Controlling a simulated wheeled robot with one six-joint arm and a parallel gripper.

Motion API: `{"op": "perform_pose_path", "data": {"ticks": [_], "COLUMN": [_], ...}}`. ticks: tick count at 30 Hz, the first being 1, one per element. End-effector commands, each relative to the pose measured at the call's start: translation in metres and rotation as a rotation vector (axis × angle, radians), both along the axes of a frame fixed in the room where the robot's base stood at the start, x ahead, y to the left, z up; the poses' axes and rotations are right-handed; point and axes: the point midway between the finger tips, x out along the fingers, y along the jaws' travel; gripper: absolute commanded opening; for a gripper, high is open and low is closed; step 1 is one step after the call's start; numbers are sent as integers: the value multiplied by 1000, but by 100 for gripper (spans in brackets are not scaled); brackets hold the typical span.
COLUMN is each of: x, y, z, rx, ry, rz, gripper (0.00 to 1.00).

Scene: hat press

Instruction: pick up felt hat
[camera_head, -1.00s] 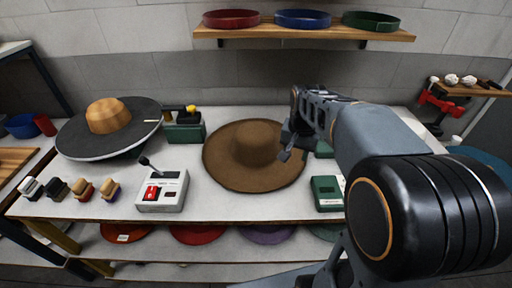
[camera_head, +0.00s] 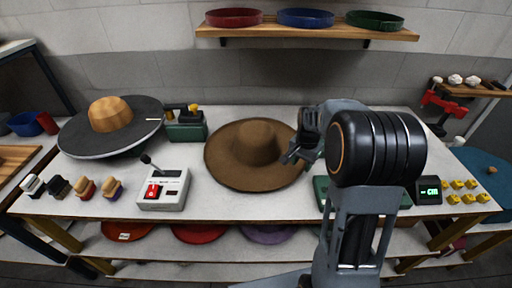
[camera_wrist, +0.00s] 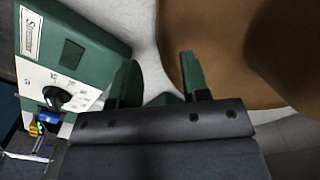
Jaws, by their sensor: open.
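The brown felt hat (camera_head: 240,172) lies on the white worktable (camera_head: 235,207), crown up, with a wide round brim. My gripper (camera_head: 292,156) is by the right side of its brim, open and empty. In the wrist view the hat (camera_wrist: 228,45) fills the upper right. The two green fingers of my gripper (camera_wrist: 160,78) are apart there, and the right one overlaps the brim's edge. I cannot tell whether it touches the felt.
A green and white box with a knob (camera_wrist: 85,52) stands beside my gripper. A wall shelf (camera_head: 300,31) holds coloured rings.

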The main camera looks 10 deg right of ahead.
Motion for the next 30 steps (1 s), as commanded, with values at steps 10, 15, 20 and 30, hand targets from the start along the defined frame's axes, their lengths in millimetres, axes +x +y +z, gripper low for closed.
{"op": "perform_pose_path", "data": {"ticks": [10, 15, 20, 30], "x": [2, 2, 2, 2], "y": [-2, -2, -2, -2], "z": [-42, -50, -50, -50], "rx": [0, 0, -1, 0], "ry": [3, 0, -1, 0], "rz": [0, 0, 0, 0], "gripper": [42, 42, 42, 15]}}
